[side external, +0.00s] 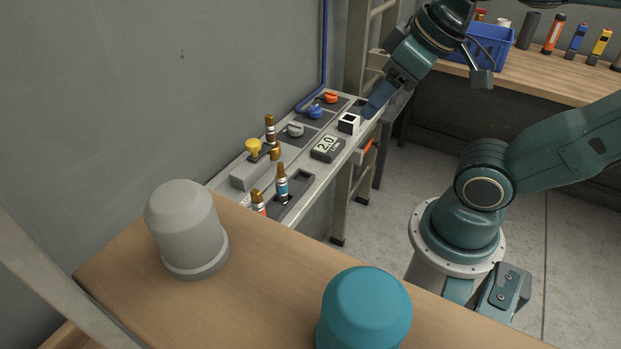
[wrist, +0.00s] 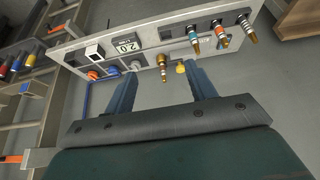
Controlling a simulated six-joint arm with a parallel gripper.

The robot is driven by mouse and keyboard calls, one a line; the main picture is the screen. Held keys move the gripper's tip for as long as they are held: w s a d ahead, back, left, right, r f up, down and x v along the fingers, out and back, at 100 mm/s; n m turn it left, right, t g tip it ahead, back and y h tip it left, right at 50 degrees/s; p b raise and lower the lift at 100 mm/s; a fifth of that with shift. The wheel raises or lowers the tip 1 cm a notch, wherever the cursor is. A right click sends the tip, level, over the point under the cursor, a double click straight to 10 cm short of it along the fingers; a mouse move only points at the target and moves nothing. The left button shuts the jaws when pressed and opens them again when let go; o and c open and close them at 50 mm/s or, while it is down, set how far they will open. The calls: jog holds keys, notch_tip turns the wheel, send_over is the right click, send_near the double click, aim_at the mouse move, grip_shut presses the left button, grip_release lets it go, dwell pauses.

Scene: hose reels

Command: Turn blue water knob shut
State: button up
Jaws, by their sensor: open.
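The blue knob (side external: 314,111) sits on a dark square of the pale panel (side external: 223,183), between an orange knob (side external: 330,97) and a grey knob (side external: 295,129). In the wrist view the blue knob (wrist: 113,71) is left of my left finger, outside the gap. My gripper (side external: 374,106) is in the air at the far right end of the panel, apart from the blue knob. In the wrist view my gripper (wrist: 163,85) has its two fingers wide apart with nothing held between them.
A yellow knob (side external: 253,147), several brass-tipped fittings (side external: 282,183), a display reading 2.0 (side external: 327,149) and a white-and-black block (side external: 349,123) share the panel. A blue hose (side external: 323,45) runs up the wall behind. A wooden table with grey (side external: 185,225) and teal (side external: 365,308) rounded objects stands in front.

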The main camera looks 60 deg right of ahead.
jog(key=m+g, duration=0.6)
jog(key=m, duration=1)
send_over(313, 108)
notch_tip(313, 108, down, 6)
jog(key=shift+d+r, duration=0.1)
notch_tip(313, 108, down, 14)
jog(key=shift+r, duration=0.1)
jog(key=c, duration=1)
